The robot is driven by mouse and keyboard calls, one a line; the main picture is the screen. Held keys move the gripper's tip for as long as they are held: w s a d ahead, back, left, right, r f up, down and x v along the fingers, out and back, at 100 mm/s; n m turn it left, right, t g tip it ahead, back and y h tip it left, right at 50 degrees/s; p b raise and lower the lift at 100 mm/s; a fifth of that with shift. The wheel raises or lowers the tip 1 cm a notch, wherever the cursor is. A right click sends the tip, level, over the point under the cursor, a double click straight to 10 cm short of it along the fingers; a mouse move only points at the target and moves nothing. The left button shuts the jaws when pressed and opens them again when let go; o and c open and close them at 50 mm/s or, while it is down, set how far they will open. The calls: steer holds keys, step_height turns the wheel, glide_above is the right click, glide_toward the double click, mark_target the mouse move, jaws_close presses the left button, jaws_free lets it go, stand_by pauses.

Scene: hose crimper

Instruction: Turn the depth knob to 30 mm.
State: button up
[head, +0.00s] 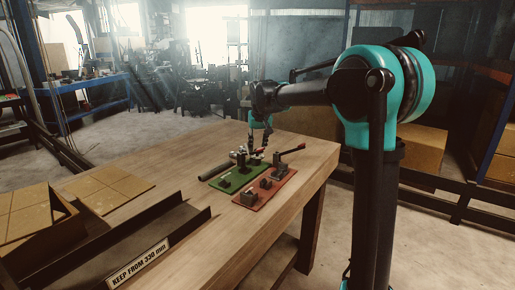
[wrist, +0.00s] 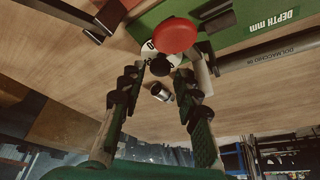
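The green crimper base (head: 240,178) lies on the wooden table. In the wrist view its green face (wrist: 262,22) carries the label "DEPTH mm". A black depth knob (wrist: 163,66) with a white dial (wrist: 149,47) sits at the edge of that green face, partly hidden by a red ball (wrist: 179,36). The dial's reading cannot be made out. My gripper (wrist: 161,76) is open, its fingers on either side of the knob, with gaps visible; contact cannot be told. In the head view my gripper (head: 259,138) is over the far end of the green base, small and unclear.
A small metal cylinder (wrist: 160,92) shows between my fingers.

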steer(key=shift+x, duration=0.95)
jaws_close()
